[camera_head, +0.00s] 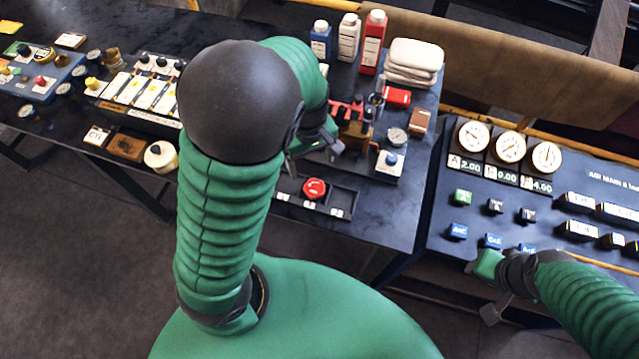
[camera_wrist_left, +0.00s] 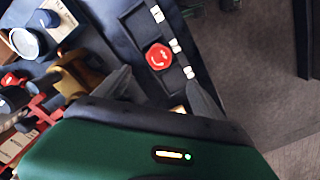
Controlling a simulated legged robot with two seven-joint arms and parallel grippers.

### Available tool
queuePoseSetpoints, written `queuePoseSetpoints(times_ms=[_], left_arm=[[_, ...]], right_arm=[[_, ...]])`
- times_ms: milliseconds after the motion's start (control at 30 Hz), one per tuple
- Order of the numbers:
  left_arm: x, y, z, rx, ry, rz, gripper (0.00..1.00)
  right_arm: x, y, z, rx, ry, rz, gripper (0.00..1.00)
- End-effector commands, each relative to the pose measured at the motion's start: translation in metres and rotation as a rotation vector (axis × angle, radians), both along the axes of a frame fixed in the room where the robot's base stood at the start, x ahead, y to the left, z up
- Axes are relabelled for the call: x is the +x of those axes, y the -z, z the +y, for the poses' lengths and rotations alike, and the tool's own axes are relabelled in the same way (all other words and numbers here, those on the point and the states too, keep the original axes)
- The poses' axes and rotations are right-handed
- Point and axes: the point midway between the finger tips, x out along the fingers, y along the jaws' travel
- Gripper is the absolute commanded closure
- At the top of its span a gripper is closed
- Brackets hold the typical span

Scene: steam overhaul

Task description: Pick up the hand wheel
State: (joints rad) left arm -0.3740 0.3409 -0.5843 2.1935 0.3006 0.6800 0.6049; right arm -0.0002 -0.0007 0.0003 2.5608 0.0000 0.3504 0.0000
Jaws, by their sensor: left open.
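The hand wheel (camera_head: 314,188) is a small red round piece in a dark tray (camera_head: 347,200) with white labels, near the front edge of the table.
A red and brass valve assembly (camera_head: 355,130) and a gauge (camera_head: 397,137) stand behind the tray. Bottles (camera_head: 348,38) and folded white cloths (camera_head: 413,60) are at the back. A gauge panel (camera_head: 480,190) is at right, a switch box (camera_head: 145,92) at left.

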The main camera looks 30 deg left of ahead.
Motion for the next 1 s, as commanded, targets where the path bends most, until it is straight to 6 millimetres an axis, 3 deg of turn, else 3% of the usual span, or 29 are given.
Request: queuePoseSetpoints(times_ms=[100,200,367,600,867,1000], left_arm=[[0.002,0.036,0.0,0.002,-0.001,0.008,0.21],[0.003,0.056,0.0,0.002,0.0,0.007,0.21],[0.003,0.071,-0.001,0.002,0.001,0.005,0.21],[-0.004,0.112,-0.005,0.003,0.0,0.004,0.21],[-0.002,0.118,-0.006,0.001,0.002,0.003,0.21],[-0.002,0.118,-0.006,0.002,0.002,0.003,0.36]], right_arm=[[0.0,0.009,0.0,0.0,0.0,0.0,0.64],[0.0,0.013,0.0,0.0,0.0,0.0,0.64],[0.001,0.015,0.0,0.0,0.0,0.0,0.64],[0.0,0.021,0.0,0.0,0.001,-0.001,0.64],[0.0,0.021,0.0,0.0,0.0,0.0,0.64],[0.0,0.021,0.0,0.0,0.0,-0.001,0.64]])
